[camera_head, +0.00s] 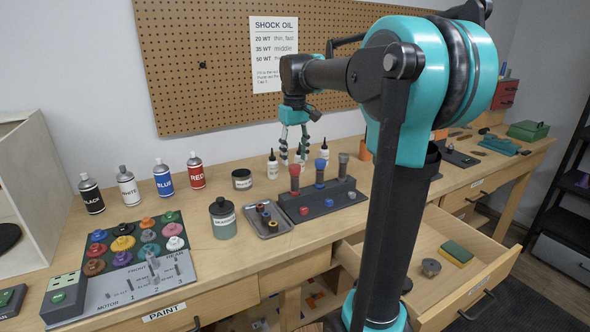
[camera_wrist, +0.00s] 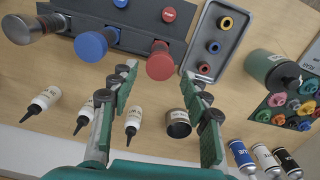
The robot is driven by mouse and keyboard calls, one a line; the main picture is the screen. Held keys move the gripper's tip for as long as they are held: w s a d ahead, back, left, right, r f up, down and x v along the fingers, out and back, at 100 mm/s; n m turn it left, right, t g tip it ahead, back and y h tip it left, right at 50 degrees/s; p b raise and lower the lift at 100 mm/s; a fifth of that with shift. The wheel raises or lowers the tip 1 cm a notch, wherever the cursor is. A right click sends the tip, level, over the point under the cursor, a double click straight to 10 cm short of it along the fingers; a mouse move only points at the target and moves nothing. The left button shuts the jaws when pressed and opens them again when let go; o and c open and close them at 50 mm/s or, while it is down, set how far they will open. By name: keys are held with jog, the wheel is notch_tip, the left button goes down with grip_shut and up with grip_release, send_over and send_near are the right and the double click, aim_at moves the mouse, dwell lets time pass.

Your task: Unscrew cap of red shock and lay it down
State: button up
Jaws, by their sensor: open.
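The red shock (camera_head: 295,173) stands upright in a dark rack (camera_head: 318,208), with its red cap (camera_wrist: 160,65) on top. A blue shock (camera_head: 320,167) and a grey-topped shock (camera_head: 343,160) stand to its right in the head view. My gripper (camera_head: 294,158) hangs fingers-down above and behind the red shock. Its fingers (camera_wrist: 163,82) are spread and empty. In the wrist view the red cap shows between and just beyond the fingertips, with no visible contact.
A grey tray (camera_head: 284,229) with small coloured rings lies left of the rack. Several white bottles (camera_head: 273,165) and a dark jar (camera_head: 242,179) stand behind. Spray cans (camera_head: 195,171) and a paint board (camera_head: 187,284) are at left. An open drawer (camera_head: 405,262) juts out at right.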

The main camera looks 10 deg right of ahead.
jog(key=shift+f, duration=0.1)
jog(key=shift+f, duration=1.2)
grip_shut()
jog(key=shift+r, duration=0.1)
jog(key=shift+r, duration=2.1)
